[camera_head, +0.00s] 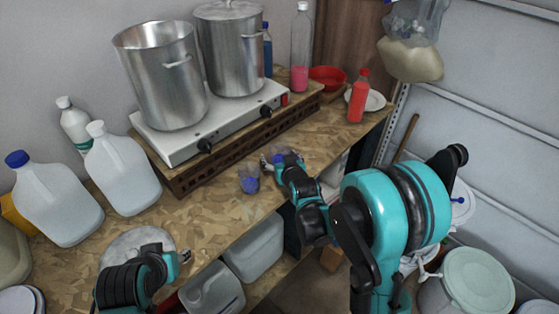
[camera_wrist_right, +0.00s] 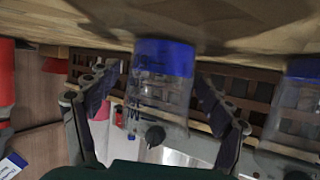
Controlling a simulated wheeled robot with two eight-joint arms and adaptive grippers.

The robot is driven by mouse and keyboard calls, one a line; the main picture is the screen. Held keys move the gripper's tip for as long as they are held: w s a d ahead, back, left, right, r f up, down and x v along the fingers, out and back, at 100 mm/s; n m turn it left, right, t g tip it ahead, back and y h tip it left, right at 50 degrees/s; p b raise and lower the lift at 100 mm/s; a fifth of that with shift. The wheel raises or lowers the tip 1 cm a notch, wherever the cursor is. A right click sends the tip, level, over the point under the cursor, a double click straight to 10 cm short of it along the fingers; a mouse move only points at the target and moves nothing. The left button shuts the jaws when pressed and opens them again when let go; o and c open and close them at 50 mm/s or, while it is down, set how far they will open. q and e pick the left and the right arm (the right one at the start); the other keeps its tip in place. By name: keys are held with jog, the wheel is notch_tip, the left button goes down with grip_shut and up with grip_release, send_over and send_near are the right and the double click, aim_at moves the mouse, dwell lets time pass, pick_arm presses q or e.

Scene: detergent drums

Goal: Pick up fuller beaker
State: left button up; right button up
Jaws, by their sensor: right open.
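Two clear beakers with blue liquid stand on the wooden worktop. One beaker (camera_head: 279,156) is partly hidden by my right gripper (camera_head: 282,162); in the right wrist view this beaker (camera_wrist_right: 160,85) appears upside down between the two open fingers, with no clear grip on it. The other beaker (camera_head: 249,181) stands to its left and nearer in the head view, and shows at the right edge of the wrist view (camera_wrist_right: 292,105). Its blue band looks thinner than the first one's. My left gripper (camera_head: 180,262) is low at the left, over the worktop's front edge; its fingers are too small to read.
A hot plate (camera_head: 213,124) with two steel pots (camera_head: 163,75) stands on a brown slatted base behind the beakers. White jugs (camera_head: 122,168) stand at the left. A red bottle (camera_head: 358,97), a plate and a red bowl (camera_head: 328,78) are at the far right end.

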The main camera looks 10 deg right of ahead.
aim_at(278, 144)
jog(key=c, duration=1.3)
pick_arm(q)
jog(key=shift+r, duration=0.1)
pick_arm(e)
jog(key=shift+r, duration=0.2)
pick_arm(q)
jog(key=shift+r+p, duration=0.4)
jog(key=shift+p, duration=0.05)
pick_arm(e)
jog(key=shift+r, duration=0.8)
jog(key=r, duration=0.1)
jog(key=r+p, duration=0.1)
jog(key=shift+s+d+r, duration=0.1)
jog(key=shift+s+r, duration=0.1)
jog(key=shift+r, duration=0.1)
pick_arm(q)
jog(key=shift+r+p, duration=1.75)
jog(key=shift+r, duration=0.45)
pick_arm(e)
jog(key=shift+s+d+r, duration=1.1)
jog(key=shift+s+d, duration=0.05)
jog(key=shift+s, duration=0.3)
jog(key=shift+s+d+r, duration=1.05)
jog(key=shift+s+d, duration=0.15)
jog(key=shift+s, duration=0.25)
jog(key=shift+s+d+r, duration=1.1)
jog(key=shift+s+d, duration=0.05)
jog(key=shift+s, duration=0.3)
